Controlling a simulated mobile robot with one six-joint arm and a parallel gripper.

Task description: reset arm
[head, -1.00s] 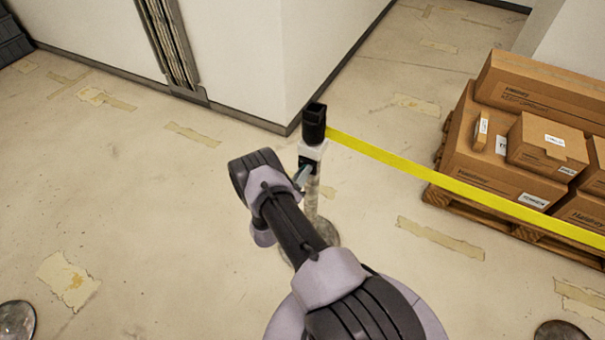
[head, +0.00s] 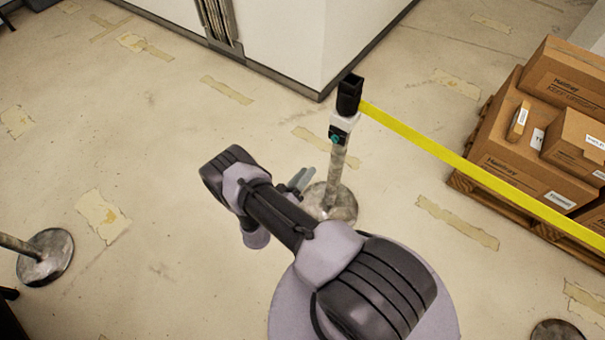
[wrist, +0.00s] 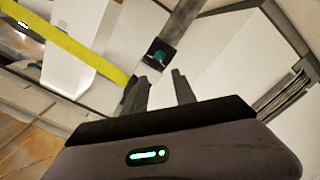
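My gripper (head: 300,181) is at the end of my arm, left of a barrier post, in the head view. In the wrist view my gripper (wrist: 160,88) has its two dark fingers apart with nothing between them. The post (head: 334,165) stands upright on a round base, with a black top and a small dark box with a teal button (head: 336,137) on its side. The box also shows in the wrist view (wrist: 157,54), beyond the fingertips and apart from them.
A yellow belt (head: 430,146) runs right from the post's top, past stacked cardboard boxes (head: 520,150) on a pallet. Another post base (head: 46,256) stands at the left. A white wall corner (head: 300,40) rises behind.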

